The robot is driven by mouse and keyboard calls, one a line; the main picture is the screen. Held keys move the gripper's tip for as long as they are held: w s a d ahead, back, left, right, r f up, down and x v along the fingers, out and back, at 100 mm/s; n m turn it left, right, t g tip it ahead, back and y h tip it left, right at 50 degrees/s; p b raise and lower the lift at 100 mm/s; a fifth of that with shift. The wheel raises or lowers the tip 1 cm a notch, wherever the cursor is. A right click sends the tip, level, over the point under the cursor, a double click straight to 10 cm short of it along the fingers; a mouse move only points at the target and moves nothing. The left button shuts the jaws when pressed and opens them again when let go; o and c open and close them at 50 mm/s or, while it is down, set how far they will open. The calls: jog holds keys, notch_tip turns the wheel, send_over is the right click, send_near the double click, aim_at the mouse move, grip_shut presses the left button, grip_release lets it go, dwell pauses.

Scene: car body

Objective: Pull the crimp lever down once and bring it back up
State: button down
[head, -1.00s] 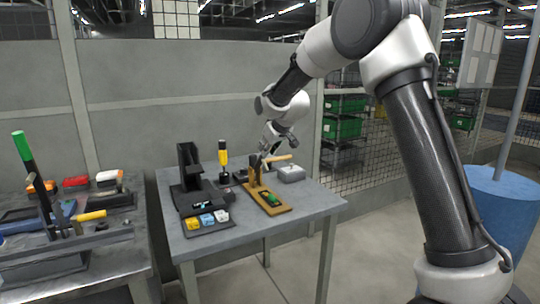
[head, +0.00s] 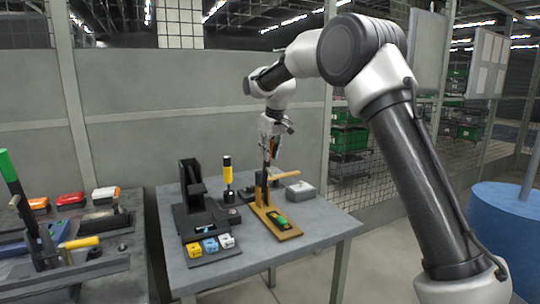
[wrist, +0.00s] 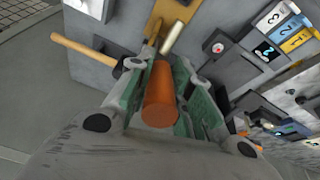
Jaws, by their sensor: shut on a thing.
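The crimp tool has a long ochre base (head: 280,228) on the table with a brown upright (head: 261,185) at its back. A thin lever rises from the upright towards my gripper (head: 274,126), which is above the tool in the head view. In the wrist view the lever's orange-brown round handle (wrist: 160,95) sits between the fingers of my gripper (wrist: 160,100), which are shut on it. The lever stands roughly upright. The handle is hard to make out in the head view, hidden by the fingers.
A wooden handle (head: 286,175) lies beside the upright, near a grey box (head: 301,190). To the left stand a yellow-and-black tool (head: 228,172), a black press (head: 190,180) and a tray with coloured blocks (head: 211,245). Another table is at far left.

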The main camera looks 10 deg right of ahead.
jog(key=shift+w+a+r+g+h, duration=0.1)
jog(key=shift+w+a+g+h, duration=0.1)
jog(key=shift+w+g, duration=0.25)
jog(key=shift+w+a+g+h, duration=0.1)
jog(key=shift+w+a+g, duration=0.15)
jog(key=shift+w, duration=0.35)
jog(key=shift+w+r, duration=0.1)
jog(key=shift+w, duration=0.05)
jog(key=shift+r, duration=0.1)
jog(key=c, duration=1.3)
grip_release()
jog(key=shift+o, duration=0.2)
jog(key=shift+w, duration=0.15)
notch_tip(320, 180, up, 12)
jog(key=s, duration=0.2)
jog(key=shift+d, duration=0.3)
